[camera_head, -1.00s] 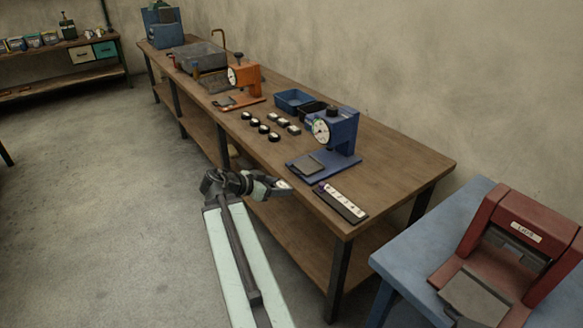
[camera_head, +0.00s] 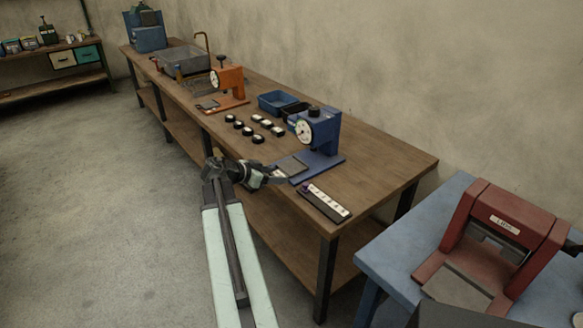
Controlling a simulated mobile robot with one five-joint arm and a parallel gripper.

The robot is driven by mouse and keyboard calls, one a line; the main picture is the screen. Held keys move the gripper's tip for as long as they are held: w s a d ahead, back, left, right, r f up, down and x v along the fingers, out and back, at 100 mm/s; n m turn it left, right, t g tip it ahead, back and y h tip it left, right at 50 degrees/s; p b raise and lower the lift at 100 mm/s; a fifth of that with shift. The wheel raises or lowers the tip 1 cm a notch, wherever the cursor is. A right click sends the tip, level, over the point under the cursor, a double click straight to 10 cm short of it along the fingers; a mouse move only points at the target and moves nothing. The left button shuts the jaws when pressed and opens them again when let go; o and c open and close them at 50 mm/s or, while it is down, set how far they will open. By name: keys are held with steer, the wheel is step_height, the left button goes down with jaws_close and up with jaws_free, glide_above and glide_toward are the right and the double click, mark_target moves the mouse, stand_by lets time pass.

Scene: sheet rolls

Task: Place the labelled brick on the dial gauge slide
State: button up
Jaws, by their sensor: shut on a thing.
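The blue dial gauge (camera_head: 318,132) stands on the front part of the workbench, its round white dial facing left. Its flat dark slide (camera_head: 291,166) lies on the blue base at the left. My gripper (camera_head: 274,178) is at the bench's front edge, just left of and in front of the slide. It is shut on a small brick with a pale label (camera_head: 279,172), mostly hidden by the jaws. I cannot tell whether the brick touches the slide.
A dark strip with pale labelled squares (camera_head: 325,201) lies in front of the gauge. Several small dark pieces with pale tops (camera_head: 256,128) sit behind it. An orange dial gauge (camera_head: 227,85) and a blue tray (camera_head: 277,102) stand farther back. A red machine (camera_head: 495,240) is on the blue table at right.

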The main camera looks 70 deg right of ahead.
steer(key=b, duration=0.1)
glide_above(287, 168)
steer(key=shift+f, duration=0.7)
step_height(287, 168, down, 4)
steer(key=b, duration=0.4)
steer(key=shift+d, duration=0.1)
steer(key=shift+r, duration=0.2)
steer(key=shift+f, duration=0.15)
steer(key=o, duration=1.5)
